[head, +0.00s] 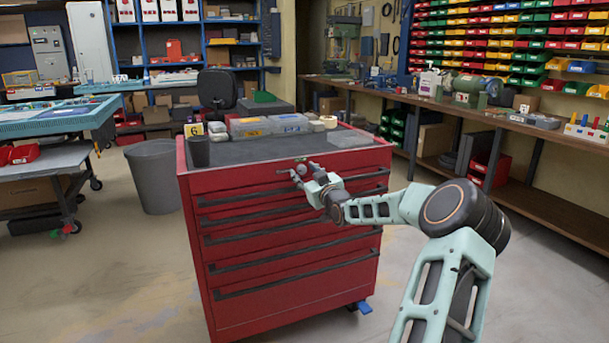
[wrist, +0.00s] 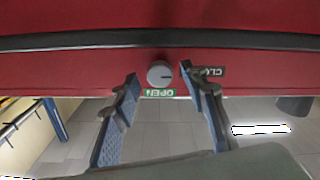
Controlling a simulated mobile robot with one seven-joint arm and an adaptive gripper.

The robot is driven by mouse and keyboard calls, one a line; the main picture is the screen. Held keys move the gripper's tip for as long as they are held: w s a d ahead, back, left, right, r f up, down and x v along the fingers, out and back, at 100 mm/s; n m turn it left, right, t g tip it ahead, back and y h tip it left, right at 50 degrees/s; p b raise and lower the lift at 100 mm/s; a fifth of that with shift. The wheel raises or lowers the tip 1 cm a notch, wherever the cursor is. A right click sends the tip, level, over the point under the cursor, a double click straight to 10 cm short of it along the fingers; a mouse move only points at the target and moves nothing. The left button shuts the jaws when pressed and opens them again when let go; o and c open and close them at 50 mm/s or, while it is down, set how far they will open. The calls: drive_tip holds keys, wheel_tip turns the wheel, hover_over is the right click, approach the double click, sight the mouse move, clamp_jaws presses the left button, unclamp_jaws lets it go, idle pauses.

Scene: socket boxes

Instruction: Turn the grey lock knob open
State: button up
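The grey lock knob (wrist: 160,73) is round and sits on the red front of the tool cabinet (head: 290,284), near its top edge. A dark mark on the knob points right in the wrist view, toward the dark label (wrist: 208,71), which reads "CLO" and is partly hidden by a finger. A green "OPEN" label (wrist: 158,93) reads upside down just below the knob. My gripper (wrist: 158,76) is open, with one finger on each side of the knob and visible gaps to it. In the head view my gripper (head: 305,174) is at the cabinet's top front.
The cabinet top holds a dark cup (head: 199,152), a yellow card marked G (head: 194,129) and clear organizer boxes (head: 270,126). Drawers with dark handles lie below the knob. A grey bin (head: 154,177) stands left; open floor lies around the cabinet.

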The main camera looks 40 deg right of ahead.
drive_tip(key=shift+w, duration=0.15)
clamp_jaws()
